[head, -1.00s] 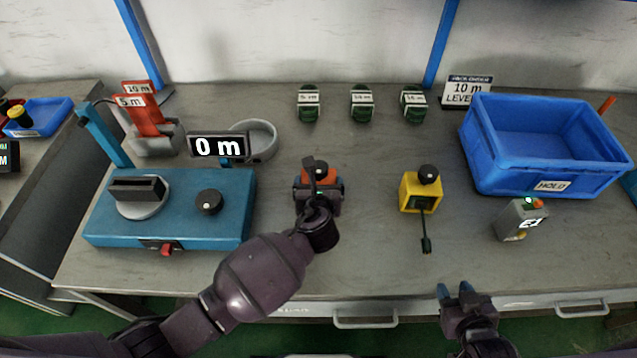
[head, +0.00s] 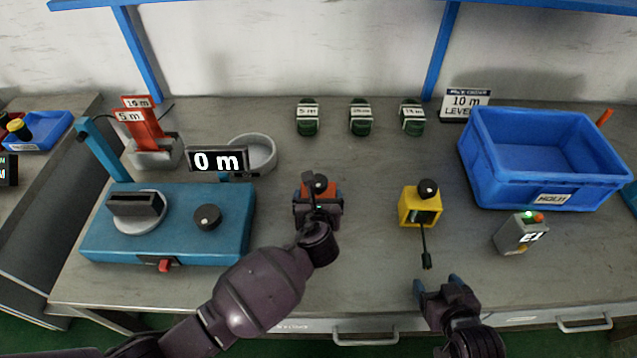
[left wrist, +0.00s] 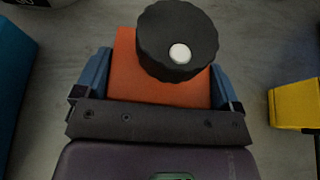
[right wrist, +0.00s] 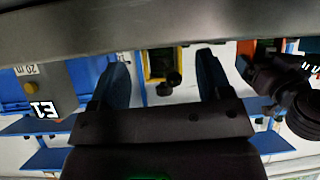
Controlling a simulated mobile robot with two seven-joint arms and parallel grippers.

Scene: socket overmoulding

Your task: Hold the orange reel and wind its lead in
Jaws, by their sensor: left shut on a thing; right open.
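The orange reel (head: 330,188) stands on the bench with a black knob on top. My left gripper (head: 318,205) is shut on it. In the left wrist view the orange reel (left wrist: 150,75) sits between the two blue fingers, its black knob (left wrist: 177,42) with a white dot above. Its lead cannot be made out behind my gripper. My right gripper (head: 437,284) is open and empty near the bench's front edge, in front of the yellow reel. The right wrist view shows its fingers (right wrist: 162,80) apart with nothing between them.
A yellow reel (head: 410,205) with a black lead stands right of the orange one. A grey tester (head: 518,233) and a blue crate (head: 540,190) are further right. A blue winder (head: 170,235) and a "0 m" display (head: 217,160) are left. Several green spools line the back.

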